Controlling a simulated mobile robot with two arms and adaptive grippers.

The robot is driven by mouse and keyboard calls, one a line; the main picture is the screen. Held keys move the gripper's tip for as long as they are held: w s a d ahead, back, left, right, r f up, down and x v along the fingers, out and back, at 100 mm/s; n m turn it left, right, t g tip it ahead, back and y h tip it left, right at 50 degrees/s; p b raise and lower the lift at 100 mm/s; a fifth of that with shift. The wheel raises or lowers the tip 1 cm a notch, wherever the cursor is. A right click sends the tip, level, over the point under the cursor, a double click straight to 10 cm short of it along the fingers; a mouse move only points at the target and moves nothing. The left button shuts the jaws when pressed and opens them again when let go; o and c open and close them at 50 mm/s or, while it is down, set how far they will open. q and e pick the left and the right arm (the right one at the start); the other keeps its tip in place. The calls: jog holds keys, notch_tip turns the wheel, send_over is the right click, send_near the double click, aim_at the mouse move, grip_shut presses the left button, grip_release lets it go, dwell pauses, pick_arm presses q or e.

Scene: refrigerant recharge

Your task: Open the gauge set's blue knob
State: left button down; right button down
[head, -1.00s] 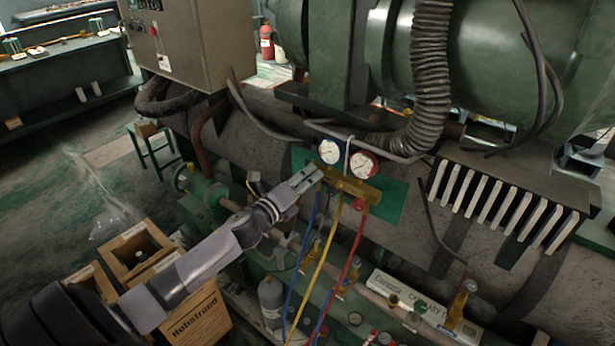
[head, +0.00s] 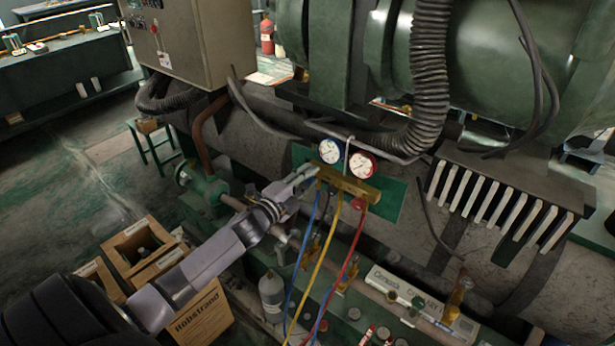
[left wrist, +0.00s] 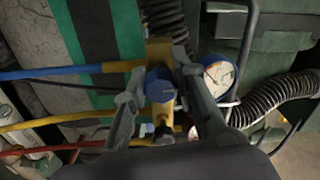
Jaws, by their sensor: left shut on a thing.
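The gauge set hangs on the green machine, with a brass manifold (head: 346,186) below a blue-rimmed gauge (head: 331,150) and a red-rimmed gauge (head: 361,165). My left gripper (head: 312,172) reaches the manifold's left end from the left. In the left wrist view the blue knob (left wrist: 160,91) sits between the two fingers, and my left gripper (left wrist: 161,78) is shut on it. The gripper hides the knob in the head view. The red knob (head: 358,204) hangs under the manifold's right side. My right gripper is not in view.
Blue, yellow (head: 328,250) and red hoses hang from the manifold close to my left gripper. A ribbed black hose (head: 431,80) runs beside the gauges.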

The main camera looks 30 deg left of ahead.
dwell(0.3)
pick_arm(q)
jog(key=c, duration=1.3)
grip_release()
jog(key=s+a, duration=0.1)
jog(key=s, duration=1.1)
